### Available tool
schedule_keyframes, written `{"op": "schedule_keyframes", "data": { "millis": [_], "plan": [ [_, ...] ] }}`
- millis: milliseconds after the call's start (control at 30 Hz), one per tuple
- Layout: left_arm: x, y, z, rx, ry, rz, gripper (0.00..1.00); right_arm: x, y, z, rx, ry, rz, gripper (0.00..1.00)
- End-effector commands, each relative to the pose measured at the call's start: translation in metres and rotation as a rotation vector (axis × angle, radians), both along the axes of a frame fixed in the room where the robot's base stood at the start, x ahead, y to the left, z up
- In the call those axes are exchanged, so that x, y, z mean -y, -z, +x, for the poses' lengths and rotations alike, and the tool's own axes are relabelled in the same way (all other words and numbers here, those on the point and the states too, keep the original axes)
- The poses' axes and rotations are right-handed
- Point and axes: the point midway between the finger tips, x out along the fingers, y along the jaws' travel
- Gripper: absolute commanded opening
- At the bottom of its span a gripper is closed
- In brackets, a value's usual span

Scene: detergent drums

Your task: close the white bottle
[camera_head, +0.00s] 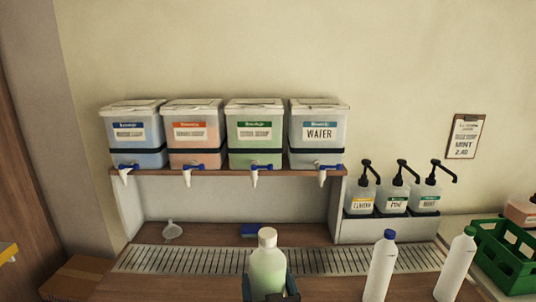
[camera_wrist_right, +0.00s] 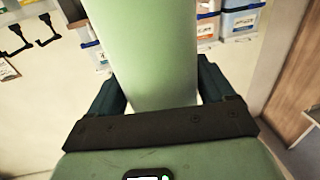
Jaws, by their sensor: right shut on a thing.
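A pale green-filled bottle with a white cap (camera_head: 267,265) stands upright at the front middle in the head view. My right gripper (camera_head: 268,287) is shut around its lower body, with a dark finger on either side. In the right wrist view the bottle's pale green body (camera_wrist_right: 155,50) fills the middle between the fingers of my right gripper (camera_wrist_right: 160,88). The cap appears seated on top; whether it is tight I cannot tell. Two white bottles stand to the right, one with a blue cap (camera_head: 381,268) and one with a green cap (camera_head: 455,268). My left gripper is not in view.
Several drums with blue taps, including a water drum (camera_head: 318,135), stand on a shelf (camera_head: 220,172) above a slotted drip grate (camera_head: 200,260). A funnel (camera_head: 172,230) and blue sponge (camera_head: 250,230) lie behind it. Pump bottles (camera_head: 395,200) and a green crate (camera_head: 505,262) are at right.

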Motion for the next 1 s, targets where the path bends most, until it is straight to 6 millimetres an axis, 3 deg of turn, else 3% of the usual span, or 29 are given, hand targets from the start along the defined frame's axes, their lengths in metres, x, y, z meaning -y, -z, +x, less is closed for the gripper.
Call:
{"op": "schedule_keyframes", "data": {
  "millis": [200,567,767,1000],
  "plan": [
    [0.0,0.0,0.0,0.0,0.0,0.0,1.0,0.0,-0.004,0.0,0.009,0.001,0.004,0.0],
    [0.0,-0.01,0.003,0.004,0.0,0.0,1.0,0.031,0.039,0.023,0.004,0.085,-0.001,0.0],
    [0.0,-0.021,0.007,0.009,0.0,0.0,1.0,0.067,0.084,0.039,0.002,0.15,-0.004,0.0],
    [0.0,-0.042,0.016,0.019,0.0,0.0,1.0,0.13,0.165,0.039,-0.003,0.194,-0.004,0.0]
  ]
}}
